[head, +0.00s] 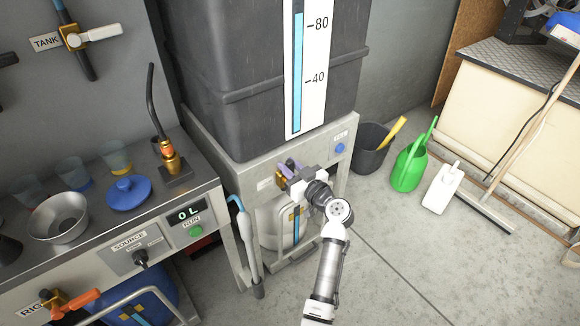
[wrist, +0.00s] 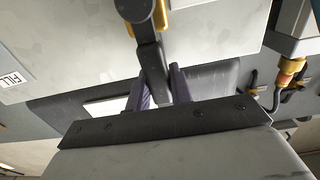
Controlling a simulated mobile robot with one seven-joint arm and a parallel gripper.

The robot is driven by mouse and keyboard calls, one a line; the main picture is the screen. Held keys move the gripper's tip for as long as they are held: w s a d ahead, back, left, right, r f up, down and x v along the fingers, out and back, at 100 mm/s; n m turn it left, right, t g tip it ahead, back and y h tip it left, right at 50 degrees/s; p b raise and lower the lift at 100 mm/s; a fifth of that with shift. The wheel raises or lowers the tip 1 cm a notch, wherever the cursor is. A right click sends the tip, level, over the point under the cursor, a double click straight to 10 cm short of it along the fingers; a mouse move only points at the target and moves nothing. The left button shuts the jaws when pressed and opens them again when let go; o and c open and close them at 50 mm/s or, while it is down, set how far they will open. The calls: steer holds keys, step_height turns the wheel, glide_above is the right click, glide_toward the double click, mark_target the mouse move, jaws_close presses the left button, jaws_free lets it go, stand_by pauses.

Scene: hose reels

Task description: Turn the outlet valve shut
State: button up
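The outlet valve (head: 280,181) is a small brass-coloured body on the front of the grey stand under the tank. In the wrist view its yellow body (wrist: 161,16) shows at the top, with a dark lever handle (wrist: 150,58) hanging from it. My gripper (head: 288,168) is at the valve in the head view, covering most of the handle. In the wrist view my gripper's (wrist: 160,80) two purple fingers stand on either side of the lever's end. The lever overlaps the left finger and lies close to the right one; whether both press on it cannot be told.
The dark tank (head: 235,105) with a blue level gauge (head: 298,72) stands above. A jug (head: 283,225) stands below the valve. A bench (head: 95,225) is at left. A dark bucket (head: 366,155) and green watering can (head: 408,168) are at right. Floor in front is clear.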

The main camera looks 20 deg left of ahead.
jaws_close()
steer(key=shift+w+d, duration=0.1)
steer(key=m+b, duration=0.1)
steer(key=w+d+m+b, duration=0.1)
steer(key=m, duration=0.1)
steer(key=w+m, duration=0.1)
steer(key=shift+w+d+f+m+b, duration=0.15)
steer(key=shift+d+f+m+b, duration=0.15)
steer(key=shift+d+f+b, duration=0.1)
steer(key=m, duration=0.1)
steer(key=w+d+f+m+b, duration=0.1)
steer(key=m, duration=0.1)
steer(key=w+m, duration=0.1)
steer(key=shift+d+f+m, duration=0.15)
steer(key=shift+f+m, duration=0.15)
steer(key=m, duration=0.1)
steer(key=f+m, duration=0.1)
steer(key=m, duration=0.1)
steer(key=w+d+f+m+b, duration=0.1)
steer(key=shift+w+f, duration=0.1)
steer(key=shift+f, duration=0.05)
steer(key=shift+w+d+f+m, duration=0.1)
steer(key=shift+f+m, duration=0.65)
steer(key=shift+m, duration=0.5)
steer(key=shift+w+d+f+m, duration=0.1)
steer(key=shift+f+m, duration=0.6)
steer(key=shift+m, duration=0.55)
